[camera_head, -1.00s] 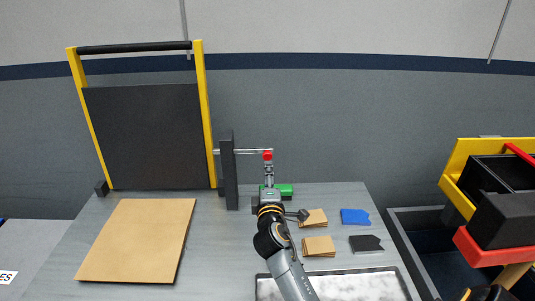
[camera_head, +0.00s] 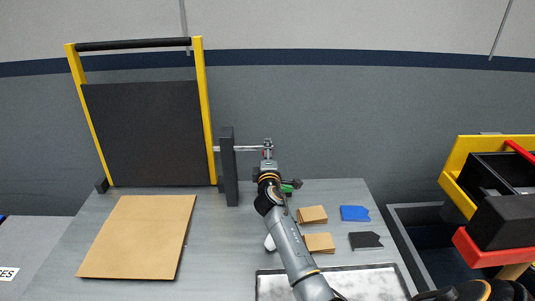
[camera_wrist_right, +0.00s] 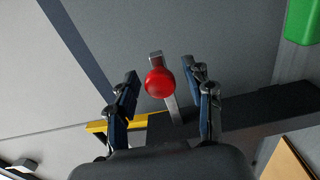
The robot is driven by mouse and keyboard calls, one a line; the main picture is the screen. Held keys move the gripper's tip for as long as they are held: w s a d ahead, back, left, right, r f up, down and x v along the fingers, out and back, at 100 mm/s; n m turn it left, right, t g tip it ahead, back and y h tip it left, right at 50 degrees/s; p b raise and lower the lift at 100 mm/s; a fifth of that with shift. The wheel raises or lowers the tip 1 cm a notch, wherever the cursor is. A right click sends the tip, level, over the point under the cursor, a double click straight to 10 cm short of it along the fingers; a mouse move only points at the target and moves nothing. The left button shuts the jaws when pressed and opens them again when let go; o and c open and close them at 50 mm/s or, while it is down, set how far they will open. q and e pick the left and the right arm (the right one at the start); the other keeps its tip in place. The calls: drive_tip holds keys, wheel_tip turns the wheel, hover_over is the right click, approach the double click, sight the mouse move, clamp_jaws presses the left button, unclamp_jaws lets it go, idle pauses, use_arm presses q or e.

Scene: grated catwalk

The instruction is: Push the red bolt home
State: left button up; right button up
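The bolt is a metal rod (camera_head: 247,148) that runs sideways from a dark upright post (camera_head: 229,168) beside the yellow-framed black panel (camera_head: 143,134). Its red round knob (camera_wrist_right: 159,82) shows in the right wrist view, between my open fingers, with a gap on each side. In the head view my gripper hides the knob. My right gripper (camera_wrist_right: 161,79) is open, and in the head view it is at the rod's right end (camera_head: 267,146). I cannot tell whether it touches the knob. My left gripper is not in view.
A green block (camera_head: 287,187) is partly hidden behind my arm. Brown pads (camera_head: 312,215), a blue piece (camera_head: 354,213) and a dark piece (camera_head: 365,241) lie to its right. A brown board (camera_head: 138,237) lies left. A grey tray (camera_head: 392,268) is in front, a yellow-red rack (camera_head: 470,245) at right.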

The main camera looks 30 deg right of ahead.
sight(244, 149)
clamp_jaws()
drive_tip(key=shift+w+a+f+b, duration=0.15)
drive_tip(key=shift+w+a+b, duration=0.05)
drive_tip(key=shift+a+b, duration=0.2)
drive_tip(key=w+a+b, duration=0.2)
drive_tip(key=a, duration=0.1)
drive_tip(key=w+a+b, duration=0.1)
drive_tip(key=a+b, duration=0.1)
drive_tip(key=shift+w+a, duration=0.15)
drive_tip(key=shift+a, duration=0.2)
drive_tip(key=shift+d+r, duration=0.1)
drive_tip(key=shift+r, duration=0.1)
drive_tip(key=shift+c, duration=0.9)
unclamp_jaws()
drive_tip(key=o, duration=0.3)
drive_tip(key=shift+w, duration=0.2)
